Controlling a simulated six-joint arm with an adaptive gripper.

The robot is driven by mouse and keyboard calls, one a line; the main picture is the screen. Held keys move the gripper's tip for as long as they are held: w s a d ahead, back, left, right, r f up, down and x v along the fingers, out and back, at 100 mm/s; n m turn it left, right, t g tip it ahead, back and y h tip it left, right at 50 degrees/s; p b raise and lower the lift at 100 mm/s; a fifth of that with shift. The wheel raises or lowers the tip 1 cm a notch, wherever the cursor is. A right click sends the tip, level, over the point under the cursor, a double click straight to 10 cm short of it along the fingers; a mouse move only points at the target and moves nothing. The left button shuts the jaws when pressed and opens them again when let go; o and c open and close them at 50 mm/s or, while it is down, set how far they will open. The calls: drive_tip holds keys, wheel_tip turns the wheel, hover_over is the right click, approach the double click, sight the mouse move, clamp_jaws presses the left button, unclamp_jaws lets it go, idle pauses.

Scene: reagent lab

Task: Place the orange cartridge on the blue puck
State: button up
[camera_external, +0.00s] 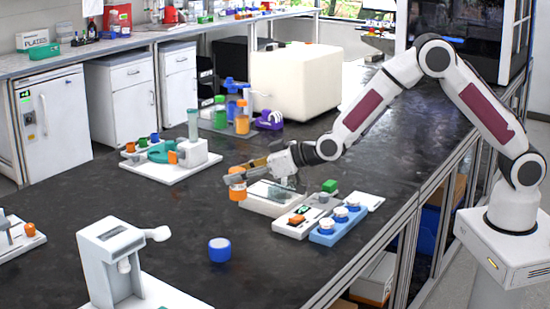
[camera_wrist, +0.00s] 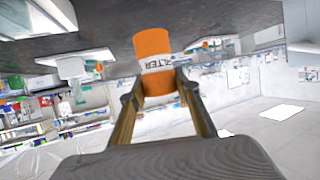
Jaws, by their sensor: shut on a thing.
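An orange cartridge (camera_external: 237,187) with a white band is held between the fingers of my gripper (camera_external: 232,177), above the dark bench. In the wrist view the cartridge (camera_wrist: 154,58) shows dark lettering on its white label, and the two fingers of my gripper (camera_wrist: 160,90) press on its sides. The cartridge is apart from the puck. The puck is not identifiable in the wrist view.
A white dispenser (camera_external: 112,262) stands left of the puck. A blue tray (camera_external: 341,225) with white-topped blue items and white trays lie to the right, below my arm. A white station (camera_external: 170,168) with colored caps is behind left. Bare bench surrounds the puck.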

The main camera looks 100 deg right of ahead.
drive_tip(key=w+a+r+n+y, duration=0.2)
drive_tip(key=w+a+n+y, duration=0.1)
drive_tip(key=a, duration=0.3)
drive_tip(key=w+a+r+n+t+y, duration=0.1)
drive_tip(key=w+a+r+n+y, duration=0.1)
drive_tip(key=a, duration=0.5)
drive_tip(key=w+n+y, duration=0.1)
drive_tip(key=n+y, duration=0.1)
drive_tip(key=y, duration=0.1)
drive_tip(key=shift+w, duration=0.3)
idle(0.5)
drive_tip(key=shift+d, duration=0.1)
idle(0.4)
hover_over(220, 243)
wheel_tip(220, 243, down, 6)
idle(0.5)
drive_tip(key=shift+f, duration=0.1)
drive_tip(key=shift+f, duration=1.85)
drive_tip(key=shift+f, duration=0.15)
